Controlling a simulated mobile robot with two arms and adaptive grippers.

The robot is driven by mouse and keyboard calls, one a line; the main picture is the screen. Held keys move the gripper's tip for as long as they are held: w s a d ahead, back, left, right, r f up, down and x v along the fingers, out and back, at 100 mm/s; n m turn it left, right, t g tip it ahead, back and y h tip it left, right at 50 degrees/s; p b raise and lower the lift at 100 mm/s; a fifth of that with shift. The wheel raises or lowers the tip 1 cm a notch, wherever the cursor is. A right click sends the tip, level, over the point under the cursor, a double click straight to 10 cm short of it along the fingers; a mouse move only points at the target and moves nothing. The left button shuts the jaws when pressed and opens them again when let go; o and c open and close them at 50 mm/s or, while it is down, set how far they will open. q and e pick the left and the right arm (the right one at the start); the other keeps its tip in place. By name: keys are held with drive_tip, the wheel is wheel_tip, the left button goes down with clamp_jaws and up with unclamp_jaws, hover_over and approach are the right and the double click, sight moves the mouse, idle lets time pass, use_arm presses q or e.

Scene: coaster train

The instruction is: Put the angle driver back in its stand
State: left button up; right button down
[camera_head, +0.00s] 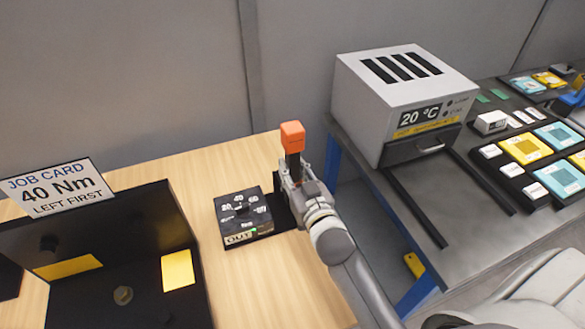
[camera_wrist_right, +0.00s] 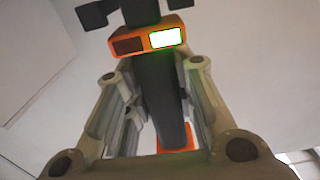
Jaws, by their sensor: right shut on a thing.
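The angle driver (camera_head: 292,138) has an orange end and a black body, and it stands roughly upright in the head view. My right gripper (camera_head: 295,180) is shut on its black body, below the orange end. In the right wrist view the black body (camera_wrist_right: 157,90) runs between the fingers of my right gripper (camera_wrist_right: 150,75), with an orange band and a lit green window (camera_wrist_right: 163,38). A black base (camera_head: 284,214), possibly the stand, shows partly below the gripper. The gripper hides the driver's lower end, so I cannot tell whether it touches the base. My left gripper is out of view.
A black dial box (camera_head: 243,215) marked OUT sits just left of the gripper. A black open fixture (camera_head: 150,215) with a job card (camera_head: 60,187) reading 40 Nm stands at left. A grey oven (camera_head: 400,95) stands on the right bench. Bare wood (camera_head: 265,285) lies in front.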

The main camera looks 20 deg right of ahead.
drive_tip(key=shift+f+b, duration=0.4)
drive_tip(key=shift+b, duration=0.05)
idle(0.6)
drive_tip(key=c, duration=1.2)
unclamp_jaws()
drive_tip(key=shift+o, duration=0.3)
drive_tip(key=shift+s+f, duration=0.1)
drive_tip(key=shift+f, duration=0.05)
drive_tip(key=shift+f, duration=0.3)
drive_tip(key=s, duration=1.2)
drive_tip(key=shift+a+r, duration=0.25)
drive_tip(key=shift+r, duration=0.1)
